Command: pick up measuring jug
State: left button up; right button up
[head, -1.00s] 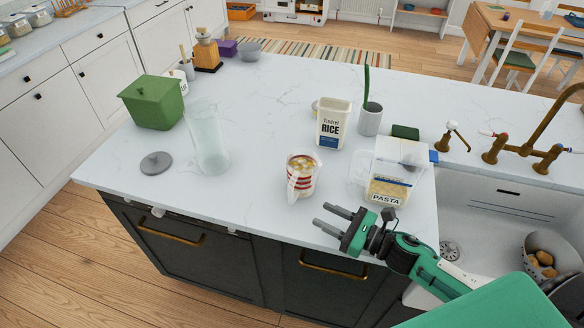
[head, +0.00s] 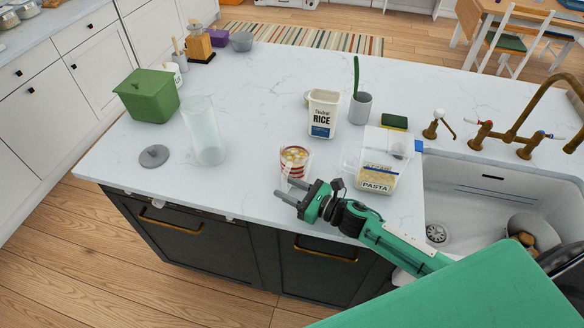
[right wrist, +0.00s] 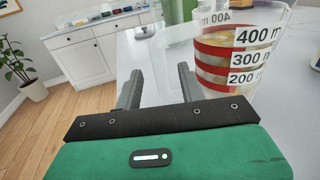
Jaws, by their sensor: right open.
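The measuring jug (head: 295,161) is clear, with red bands and pale contents, and stands upright near the counter's front edge. In the right wrist view the jug (right wrist: 238,58) is at the upper right, with millilitre marks. My right gripper (head: 284,189) is open just in front of the jug, at its lower left side in the head view. In the right wrist view its fingers (right wrist: 158,80) are apart, and the jug's body is beyond the right finger. A clear part, seemingly the handle, shows near the fingers; I cannot tell whether they touch it. My left gripper is out of view.
A clear pasta container (head: 376,177) stands close to the right of the jug, a rice container (head: 323,115) behind it. A tall clear vessel (head: 204,135), grey lid (head: 154,156) and green bin (head: 148,98) are left. The sink (head: 470,205) is right.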

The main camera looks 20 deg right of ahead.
jog(key=p+x, duration=0.1)
jog(key=x, duration=0.2)
jog(key=shift+w+r, duration=0.15)
jog(key=shift+w, duration=0.05)
jog(key=shift+w+a, duration=0.1)
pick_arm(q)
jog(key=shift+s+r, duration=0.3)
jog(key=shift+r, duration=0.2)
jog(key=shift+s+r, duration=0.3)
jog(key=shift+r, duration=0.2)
pick_arm(e)
jog(key=shift+c, duration=0.4)
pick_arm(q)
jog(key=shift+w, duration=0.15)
pick_arm(e)
grip_shut()
